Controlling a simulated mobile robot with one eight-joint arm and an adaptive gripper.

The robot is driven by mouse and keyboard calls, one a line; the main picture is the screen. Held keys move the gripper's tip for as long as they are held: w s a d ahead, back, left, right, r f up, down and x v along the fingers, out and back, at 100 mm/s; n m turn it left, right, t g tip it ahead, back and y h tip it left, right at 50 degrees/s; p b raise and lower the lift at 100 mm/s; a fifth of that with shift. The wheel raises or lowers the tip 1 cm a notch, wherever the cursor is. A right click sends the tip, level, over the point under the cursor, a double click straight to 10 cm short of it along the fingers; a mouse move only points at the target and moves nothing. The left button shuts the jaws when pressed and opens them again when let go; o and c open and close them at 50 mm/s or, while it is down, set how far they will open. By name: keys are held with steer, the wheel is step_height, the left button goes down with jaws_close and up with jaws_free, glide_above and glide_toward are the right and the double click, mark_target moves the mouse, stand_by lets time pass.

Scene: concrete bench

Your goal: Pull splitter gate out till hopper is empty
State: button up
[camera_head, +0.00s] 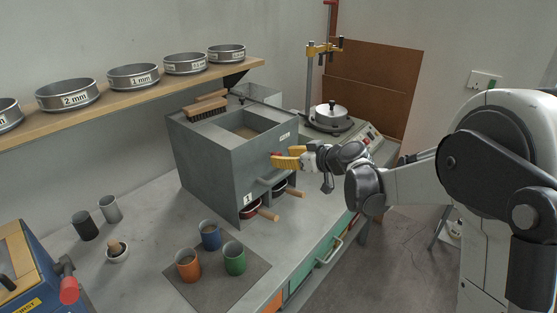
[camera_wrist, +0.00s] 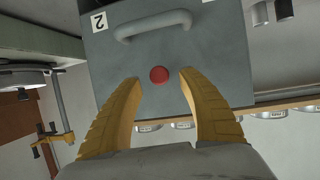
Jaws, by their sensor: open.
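The grey splitter box (camera_head: 215,165) stands on the bench. Its open hopper (camera_head: 222,122) shows brownish material inside; how much is hard to tell. A red gate knob (camera_wrist: 159,75) sticks out of the box's end face, and it also shows small in the head view (camera_head: 277,154). My gripper (camera_head: 277,160) has yellow fingers and is at that face. In the wrist view my gripper (camera_wrist: 160,77) is open, with the knob between and just beyond the fingertips, apparently untouched. The gate itself is hidden inside the box.
A grey bar handle (camera_wrist: 152,24) is on the same face. Wooden-handled pans (camera_head: 250,210) sit in openings below. Orange, blue and green cups (camera_head: 188,266) stand on a dark mat (camera_head: 215,290). A brush (camera_head: 205,108) lies on top of the box; a sieve shaker (camera_head: 331,115) stands behind.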

mark_target(278, 155)
steer(key=x, duration=0.3)
steer(key=shift+w+f+b, duration=0.1)
steer(key=shift+b, duration=0.25)
jaws_close()
steer(key=shift+s+d, duration=1.5)
steer(key=shift+d, duration=0.3)
jaws_free()
steer(key=v, duration=1.2)
